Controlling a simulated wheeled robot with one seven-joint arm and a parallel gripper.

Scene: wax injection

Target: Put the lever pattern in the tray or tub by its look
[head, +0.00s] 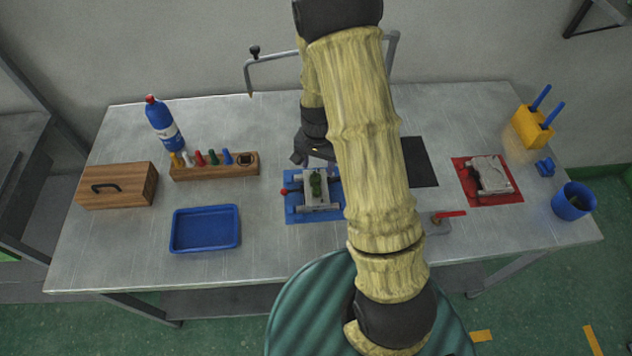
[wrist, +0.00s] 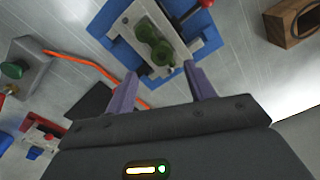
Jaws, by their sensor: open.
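The green lever pattern (head: 316,184) lies in an open grey metal die (head: 326,205) on a blue mat (head: 300,216) mid-table. In the wrist view the pattern (wrist: 155,45) shows as a rounded green shape in the die, just beyond my fingers. My gripper (wrist: 160,76) is open and empty, its two purple fingers apart and pointing at the die. In the head view my arm hides most of the gripper. The shallow blue tray (head: 180,248) at the front left looks empty. The blue tub (head: 573,203) stands at the right edge, its inside dark.
A wooden box (head: 118,187), a blue bottle (head: 163,125) and a wooden rack (head: 215,170) of coloured pegs stand at left. A red mat (head: 478,197) with a grey block and a yellow holder (head: 530,128) are at right. Bare table surrounds the tray.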

